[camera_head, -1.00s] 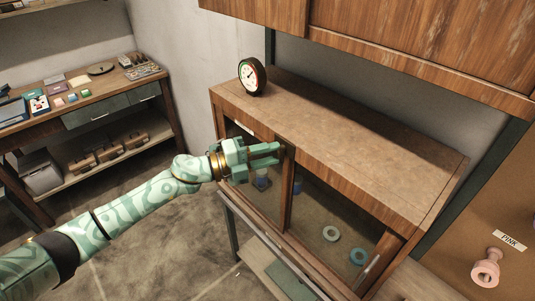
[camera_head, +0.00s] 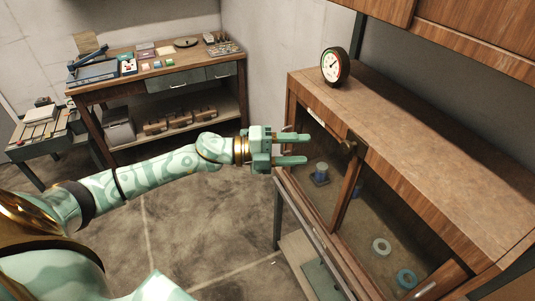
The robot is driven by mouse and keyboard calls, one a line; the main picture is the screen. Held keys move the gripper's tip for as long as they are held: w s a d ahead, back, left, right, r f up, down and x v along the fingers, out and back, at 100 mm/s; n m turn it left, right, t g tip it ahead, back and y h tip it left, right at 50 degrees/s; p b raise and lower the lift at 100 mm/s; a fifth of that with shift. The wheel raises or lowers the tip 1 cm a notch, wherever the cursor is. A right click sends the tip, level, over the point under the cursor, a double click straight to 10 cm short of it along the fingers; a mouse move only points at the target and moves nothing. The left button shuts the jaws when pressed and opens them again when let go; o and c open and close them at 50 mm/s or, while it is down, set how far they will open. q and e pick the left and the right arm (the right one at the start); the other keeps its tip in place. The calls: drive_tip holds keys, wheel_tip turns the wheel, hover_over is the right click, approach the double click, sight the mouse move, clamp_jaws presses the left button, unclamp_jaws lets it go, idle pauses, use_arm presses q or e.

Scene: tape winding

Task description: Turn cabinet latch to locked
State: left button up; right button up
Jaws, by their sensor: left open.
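The wooden cabinet (camera_head: 430,165) with glass doors stands at the right. A small dark latch-like piece (camera_head: 352,145) sits at the top of the post between its doors. It is too small to read which way it is turned. My left gripper (camera_head: 306,149) is open and empty. Its two green fingers point right, in front of the left door near its top edge, and in the picture they end to the left of the latch. My right gripper is not in view.
A round gauge (camera_head: 335,66) stands on the cabinet top. Behind the glass are a grey ring (camera_head: 381,246), a teal ring (camera_head: 407,278) and a blue-based item (camera_head: 320,175). A workbench (camera_head: 160,80) with small items stands at the back left. The floor between is clear.

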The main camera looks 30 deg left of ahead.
use_arm(q)
drive_tip(key=b+v, duration=0.1)
drive_tip(key=v, duration=0.6)
drive_tip(key=shift+d, duration=0.1)
